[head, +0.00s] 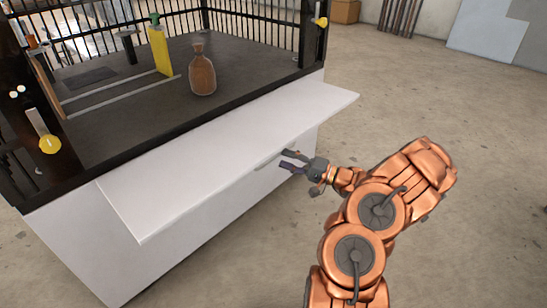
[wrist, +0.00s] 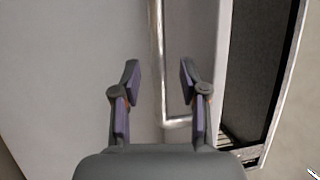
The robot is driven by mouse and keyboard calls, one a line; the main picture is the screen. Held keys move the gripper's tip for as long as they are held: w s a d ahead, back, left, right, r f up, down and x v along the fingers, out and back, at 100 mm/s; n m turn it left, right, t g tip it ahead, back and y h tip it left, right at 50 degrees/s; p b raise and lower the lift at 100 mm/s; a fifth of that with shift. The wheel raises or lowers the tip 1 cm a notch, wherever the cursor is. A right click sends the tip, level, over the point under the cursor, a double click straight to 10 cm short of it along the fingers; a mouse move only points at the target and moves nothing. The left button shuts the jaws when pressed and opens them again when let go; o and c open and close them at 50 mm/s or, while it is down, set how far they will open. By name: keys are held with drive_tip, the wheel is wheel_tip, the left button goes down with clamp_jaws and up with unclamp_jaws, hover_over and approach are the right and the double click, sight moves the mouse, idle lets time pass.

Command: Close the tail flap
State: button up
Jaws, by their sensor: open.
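The tail flap (head: 220,150) is a white panel that sticks out, lowered and roughly level, from the side of a black-railed platform in the head view. A thin pale handle (head: 268,163) shows near its outer edge. My gripper (head: 289,161) is at that edge, close to the handle, with its fingers apart. In the wrist view, my open fingers (wrist: 158,80) stand on either side of a thin metallic bar, the handle (wrist: 157,45). Nothing is gripped. Whether a finger touches the flap or handle cannot be told.
The concrete floor to the right is clear.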

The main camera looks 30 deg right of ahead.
drive_tip(key=shift+b+x, duration=0.4)
drive_tip(key=shift+x, duration=1.85)
clamp_jaws()
